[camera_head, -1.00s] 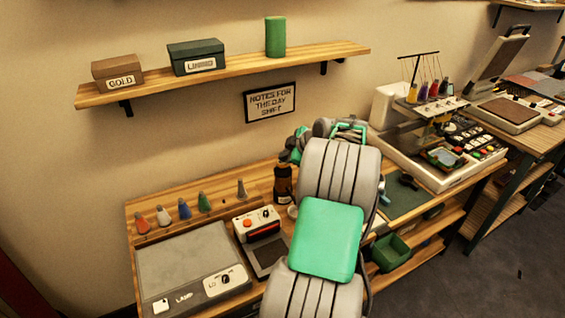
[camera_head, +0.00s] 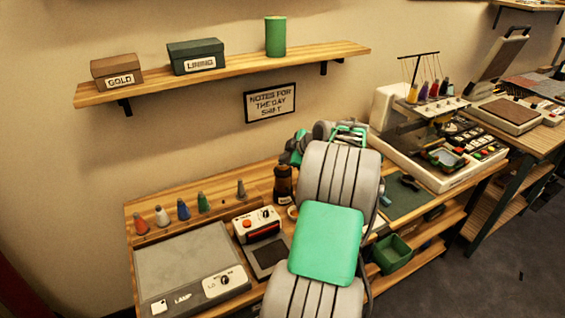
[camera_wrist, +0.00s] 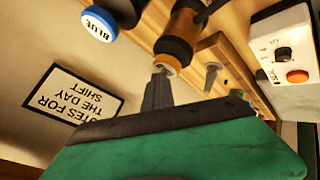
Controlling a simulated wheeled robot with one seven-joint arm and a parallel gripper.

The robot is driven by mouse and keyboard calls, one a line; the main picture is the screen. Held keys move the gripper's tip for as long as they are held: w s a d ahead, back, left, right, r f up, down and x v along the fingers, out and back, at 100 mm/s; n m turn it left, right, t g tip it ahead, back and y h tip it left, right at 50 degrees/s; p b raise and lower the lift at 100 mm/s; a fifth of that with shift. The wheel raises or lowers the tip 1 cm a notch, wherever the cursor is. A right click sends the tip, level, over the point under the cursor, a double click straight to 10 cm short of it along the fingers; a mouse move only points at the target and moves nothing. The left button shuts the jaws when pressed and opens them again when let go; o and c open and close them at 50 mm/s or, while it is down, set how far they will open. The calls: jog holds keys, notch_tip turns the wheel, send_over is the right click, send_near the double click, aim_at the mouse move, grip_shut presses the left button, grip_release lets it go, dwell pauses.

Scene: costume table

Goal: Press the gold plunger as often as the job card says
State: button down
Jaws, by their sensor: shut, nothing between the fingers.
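The gold plunger (camera_wrist: 168,63) shows in the wrist view as a small tan-gold round top on a brown bottle (camera_wrist: 183,34). My gripper (camera_wrist: 159,74) is shut and empty, with its grey fingertips right at the gold top. I cannot tell whether they touch it. A blue top marked BLUE (camera_wrist: 98,24) is on a dark bottle beside it. In the head view my arm hides much of this area, and an amber bottle with a dark upper part (camera_head: 283,187) stands just left of the arm. I see no readable job card.
A wall sign (camera_head: 270,103) reads NOTES FOR THE DAY SHIFT. A box with an orange button (camera_head: 247,224) stands left of the bottle, near several coloured cones and a lamp panel (camera_head: 185,262). An embroidery machine (camera_head: 432,150) stands right. A shelf (camera_head: 225,72) hangs above.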

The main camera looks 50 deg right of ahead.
aim_at(285, 165)
jog(key=shift+r+p, duration=0.45)
jog(key=shift+r, duration=0.7)
jog(key=shift+r, duration=0.1)
notch_tip(285, 165, up, 5)
jog(key=shift+f+p, duration=0.1)
jog(key=shift+p, duration=0.95)
